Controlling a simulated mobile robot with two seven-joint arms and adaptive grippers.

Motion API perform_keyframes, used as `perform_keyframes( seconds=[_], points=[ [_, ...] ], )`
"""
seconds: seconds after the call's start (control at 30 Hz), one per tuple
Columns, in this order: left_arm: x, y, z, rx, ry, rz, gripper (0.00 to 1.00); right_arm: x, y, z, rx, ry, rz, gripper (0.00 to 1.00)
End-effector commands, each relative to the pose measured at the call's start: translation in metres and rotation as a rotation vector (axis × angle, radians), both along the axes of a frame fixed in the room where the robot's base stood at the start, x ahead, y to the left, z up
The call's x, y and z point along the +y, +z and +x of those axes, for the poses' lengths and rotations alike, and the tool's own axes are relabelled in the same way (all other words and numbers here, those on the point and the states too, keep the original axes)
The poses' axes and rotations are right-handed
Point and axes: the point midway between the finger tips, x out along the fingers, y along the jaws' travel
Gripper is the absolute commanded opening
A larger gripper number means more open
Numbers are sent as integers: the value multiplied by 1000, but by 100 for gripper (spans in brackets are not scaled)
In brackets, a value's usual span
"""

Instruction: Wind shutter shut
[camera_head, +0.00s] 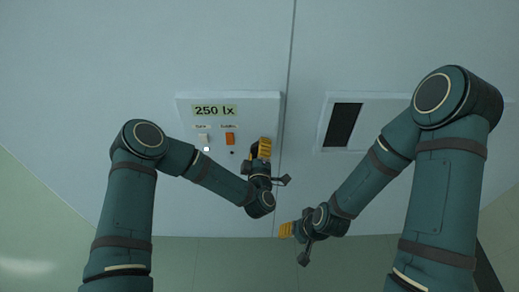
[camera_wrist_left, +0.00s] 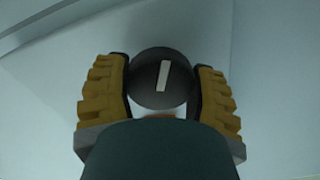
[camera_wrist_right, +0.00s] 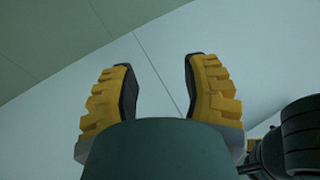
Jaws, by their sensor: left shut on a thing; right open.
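A dark round knob (camera_wrist_left: 150,82) with a white line mark sits between the yellow fingers of my left gripper (camera_wrist_left: 160,88), which is shut on it. The mark stands nearly upright in the left wrist view, its top leaning slightly right. In the head view my left gripper (camera_head: 262,149) is at the right edge of the control panel (camera_head: 186,106) and hides the knob. A dark rectangular window (camera_head: 342,124), perhaps the shutter opening, is in a second panel to the right. My right gripper (camera_head: 286,231) is open and empty; its spread fingers show in the right wrist view (camera_wrist_right: 160,95).
The control panel carries a "250 lx" display (camera_head: 214,111), a white switch (camera_head: 203,140) and an orange switch (camera_head: 230,138). A seam (camera_head: 290,60) runs between the two panels. The pale surface below the panels is clear around my right gripper.

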Motion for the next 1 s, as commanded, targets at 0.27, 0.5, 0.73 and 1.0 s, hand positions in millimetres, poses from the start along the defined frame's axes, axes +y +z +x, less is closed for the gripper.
perform_keyframes(
  seconds=[0.27, 0.5, 0.73, 1.0],
  points=[
    [-1, 0, 0, -4, -2, 266, 23, 0, -6, -2, 5, 4, 1, 47],
    [-1, -1, 0, -3, -1, 494, 23, 1, -15, -5, 11, 8, 2, 47],
    [-1, -1, 0, -3, 0, 710, 23, 1, -25, -8, 18, 14, 4, 47],
    [-1, -1, 0, -2, -2, 934, 23, 2, -36, -12, 27, 21, 6, 47]
  ],
)
